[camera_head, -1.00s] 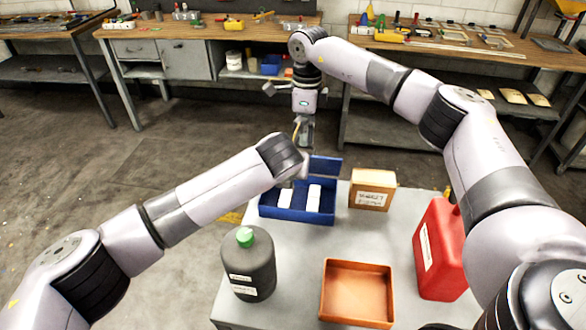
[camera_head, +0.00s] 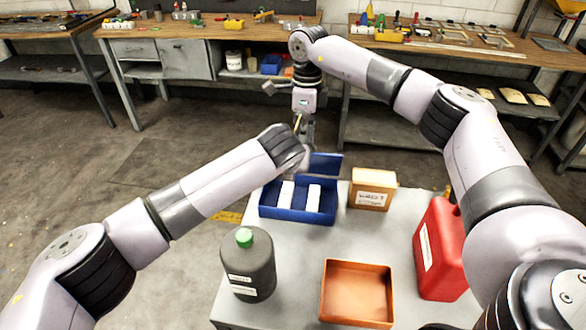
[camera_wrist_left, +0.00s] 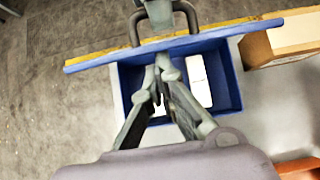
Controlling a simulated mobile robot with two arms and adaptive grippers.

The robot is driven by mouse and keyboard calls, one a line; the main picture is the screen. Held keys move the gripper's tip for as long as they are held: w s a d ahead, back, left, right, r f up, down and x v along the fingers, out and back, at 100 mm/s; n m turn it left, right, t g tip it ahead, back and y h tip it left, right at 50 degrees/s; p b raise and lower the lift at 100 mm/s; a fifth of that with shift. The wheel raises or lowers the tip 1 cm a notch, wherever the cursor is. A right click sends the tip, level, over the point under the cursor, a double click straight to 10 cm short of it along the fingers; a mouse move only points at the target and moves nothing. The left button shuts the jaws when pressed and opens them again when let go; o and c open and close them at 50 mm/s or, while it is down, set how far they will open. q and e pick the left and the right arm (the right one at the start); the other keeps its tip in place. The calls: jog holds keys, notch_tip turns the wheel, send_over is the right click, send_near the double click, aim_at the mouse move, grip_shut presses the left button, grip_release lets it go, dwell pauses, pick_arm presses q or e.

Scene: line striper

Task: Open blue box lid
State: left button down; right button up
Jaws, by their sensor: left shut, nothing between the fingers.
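The blue box (camera_head: 300,214) sits at the back of the grey table, with white blocks inside. Its lid (camera_head: 326,164) stands raised at the back edge. In the left wrist view the lid (camera_wrist_left: 235,33) shows nearly edge-on across the far side of the box (camera_wrist_left: 232,80). My left gripper (camera_wrist_left: 163,85) is shut and empty over the box, on the near side of the lid. The left wrist hides part of the lid in the head view. My right gripper (camera_head: 304,128) hangs behind the box near the lid; its fingertips are not clear.
A cardboard box (camera_head: 372,190) stands right of the blue box. A grey bottle with green cap (camera_head: 250,268), an orange tray (camera_head: 357,266) and a red canister (camera_head: 438,250) stand nearer. Workbenches (camera_head: 210,32) line the back wall.

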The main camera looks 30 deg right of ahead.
jog(key=shift+o, duration=1.2)
jog(key=shift+s+a+f, duration=0.15)
jog(key=shift+f, duration=0.7)
pick_arm(q)
jog(key=shift+w, duration=0.4)
